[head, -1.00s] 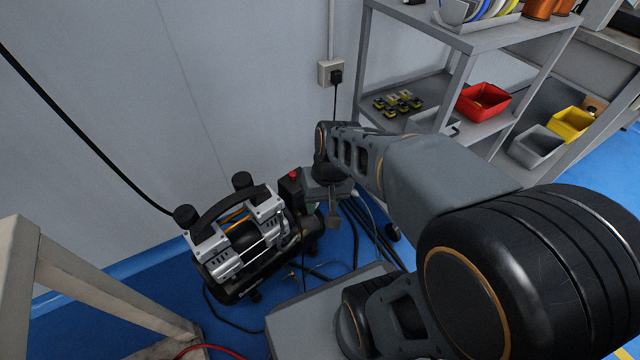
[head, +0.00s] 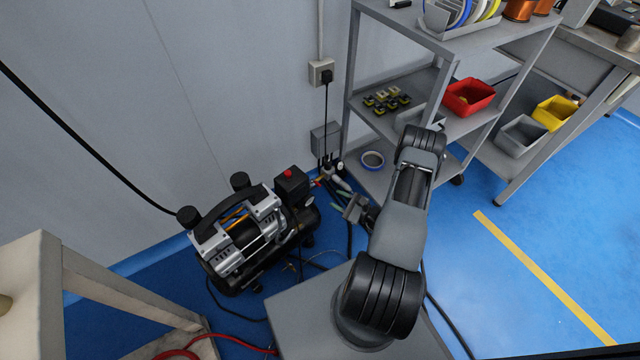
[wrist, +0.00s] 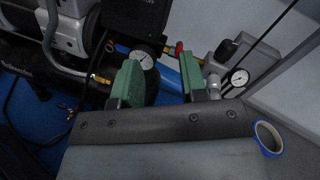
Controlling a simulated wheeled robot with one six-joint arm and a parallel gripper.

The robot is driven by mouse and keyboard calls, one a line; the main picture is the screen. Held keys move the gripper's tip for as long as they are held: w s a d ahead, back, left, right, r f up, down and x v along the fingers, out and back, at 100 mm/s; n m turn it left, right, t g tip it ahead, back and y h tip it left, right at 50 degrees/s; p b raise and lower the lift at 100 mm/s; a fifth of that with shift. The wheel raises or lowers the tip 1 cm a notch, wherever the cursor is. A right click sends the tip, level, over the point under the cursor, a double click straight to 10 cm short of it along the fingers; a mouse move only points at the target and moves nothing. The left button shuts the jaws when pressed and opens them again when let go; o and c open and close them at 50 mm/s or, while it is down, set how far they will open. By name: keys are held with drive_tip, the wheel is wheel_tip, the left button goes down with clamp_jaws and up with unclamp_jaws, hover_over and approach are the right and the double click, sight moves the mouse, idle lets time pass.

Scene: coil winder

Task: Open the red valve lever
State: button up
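A small red lever (wrist: 179,48) shows in the wrist view, just beyond and between my fingertips, near pipe fittings. In the head view a tiny red-orange spot (head: 317,183) beside the compressor seems to be the same lever. My gripper (wrist: 162,72) has two green fingers spread apart with nothing between them. The lever is ahead of the fingers, nearer the right one, and apparently not touched. In the head view my gripper (head: 344,206) is low, right of and in front of the fittings. The lever's exact angle is too small to tell.
The air compressor (head: 240,235), with a red-topped black box (head: 291,185), stands left. Gauges (wrist: 143,58) (wrist: 240,77) flank the lever. A grey wall box (head: 325,138) and hanging cables are behind. A tape roll (head: 372,159) lies on the shelf rack's (head: 398,75) bottom shelf.

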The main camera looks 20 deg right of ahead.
sight(320, 185)
wheel_tip(320, 185, down, 4)
drive_tip(key=s+d+m+t+h, duration=0.2)
drive_tip(key=m+h, duration=0.1)
drive_tip(key=h, duration=0.1)
drive_tip(key=b+x, duration=0.2)
drive_tip(key=x, duration=1.1)
drive_tip(key=shift+w+f+b, duration=0.15)
drive_tip(key=shift+w+b, duration=0.15)
drive_tip(key=shift+b, duration=0.1)
drive_tip(key=shift+c, duration=0.4)
clamp_jaws()
